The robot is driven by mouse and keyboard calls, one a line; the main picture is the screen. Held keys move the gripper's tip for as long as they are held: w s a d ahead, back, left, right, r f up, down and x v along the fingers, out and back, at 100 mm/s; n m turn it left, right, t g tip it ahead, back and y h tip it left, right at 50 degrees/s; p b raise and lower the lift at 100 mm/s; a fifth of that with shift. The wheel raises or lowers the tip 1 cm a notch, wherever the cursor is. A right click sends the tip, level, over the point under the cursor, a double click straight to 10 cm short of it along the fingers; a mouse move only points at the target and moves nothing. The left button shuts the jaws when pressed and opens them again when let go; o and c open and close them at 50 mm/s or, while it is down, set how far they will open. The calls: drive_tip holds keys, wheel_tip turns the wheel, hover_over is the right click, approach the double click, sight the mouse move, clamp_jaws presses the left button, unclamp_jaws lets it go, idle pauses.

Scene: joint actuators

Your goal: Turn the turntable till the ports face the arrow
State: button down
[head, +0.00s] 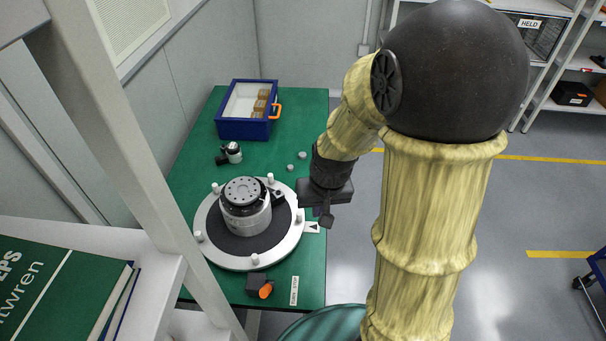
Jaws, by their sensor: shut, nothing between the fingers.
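The turntable (220,248) is a round disc with a light grey rim and a dark top, on the green table. Several short upright pegs stand around its rim. A small dark block, possibly the ports (278,196), sticks out at the actuator's right. The arrow, a white plate with a black triangle (312,227), lies at the turntable's right edge. My gripper (326,222) is shut and empty, just right of the rim near the arrow; contact with a peg cannot be told.
A blue bin (245,128) with an orange handle stands at the back of the table (190,165). A small actuator (233,152) and two grey discs (296,161) lie before it. A dark block with an orange knob (262,286) and a label (294,291) are in front.

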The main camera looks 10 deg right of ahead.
drive_tip(key=m+g+y+p, duration=0.1)
drive_tip(key=y+p, duration=0.1)
drive_tip(key=p, duration=0.2)
hover_over(301, 213)
drive_tip(key=s, duration=0.3)
wheel_tip(301, 213, down, 2)
drive_tip(key=f, duration=0.1)
drive_tip(key=w+d+f+m+y+p, duration=0.1)
drive_tip(key=w+f+p, duration=0.1)
drive_tip(key=w, duration=0.3)
drive_tip(key=shift+w+f+m, duration=0.4)
drive_tip(key=shift+f, duration=0.5)
drive_tip(key=shift+f, duration=0.15)
drive_tip(key=shift+d+f+b, duration=0.1)
drive_tip(key=shift+f+b, duration=3.9)
drive_tip(key=shift+f, duration=1.65)
drive_tip(key=shift+s+a+b, duration=0.2)
drive_tip(key=shift+s+b, duration=0.2)
drive_tip(key=shift+s, duration=0.65)
